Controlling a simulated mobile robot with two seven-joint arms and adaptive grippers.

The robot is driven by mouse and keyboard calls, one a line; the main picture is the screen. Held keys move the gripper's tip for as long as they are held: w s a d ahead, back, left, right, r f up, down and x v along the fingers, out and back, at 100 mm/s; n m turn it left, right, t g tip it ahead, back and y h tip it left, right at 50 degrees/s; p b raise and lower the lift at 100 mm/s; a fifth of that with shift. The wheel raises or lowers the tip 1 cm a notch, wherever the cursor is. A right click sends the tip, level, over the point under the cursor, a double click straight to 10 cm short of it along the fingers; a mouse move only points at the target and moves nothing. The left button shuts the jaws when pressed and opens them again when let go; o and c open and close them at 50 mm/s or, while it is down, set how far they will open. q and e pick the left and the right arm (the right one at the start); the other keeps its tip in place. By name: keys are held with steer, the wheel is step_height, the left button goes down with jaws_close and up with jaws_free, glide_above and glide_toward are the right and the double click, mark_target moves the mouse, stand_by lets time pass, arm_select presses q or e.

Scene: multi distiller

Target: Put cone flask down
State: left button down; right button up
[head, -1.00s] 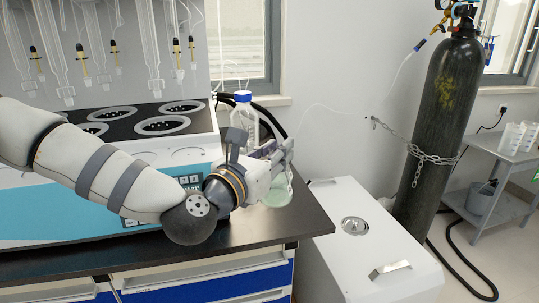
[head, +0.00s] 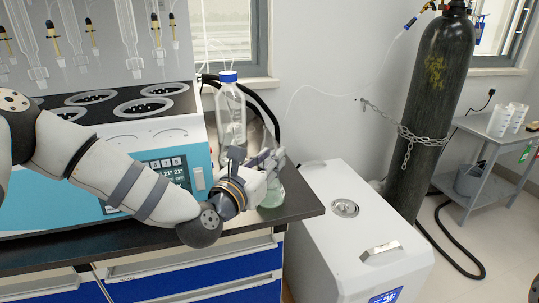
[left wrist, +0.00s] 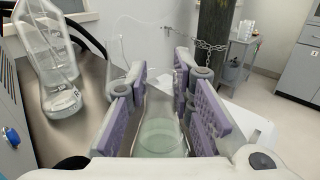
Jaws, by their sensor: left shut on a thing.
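The cone flask (head: 272,197) is clear glass with pale green liquid at its base. My left gripper (head: 274,162) is shut on its upper part and holds it upright at the right end of the dark bench (head: 300,201). I cannot tell whether its base touches the bench. In the left wrist view the cone flask (left wrist: 160,132) sits between the purple-padded fingers of my left gripper (left wrist: 170,95).
A clear bottle with a blue cap (head: 229,76) stands on the bench just behind my left gripper. The distiller (head: 175,165) is to the left. A white cabinet (head: 350,245) stands right of the bench, with a chained gas cylinder (head: 428,110) behind it.

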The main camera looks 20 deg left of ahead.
arm_select(q)
steer(key=shift+f, duration=0.15)
steer(key=c, duration=1.4)
jaws_free()
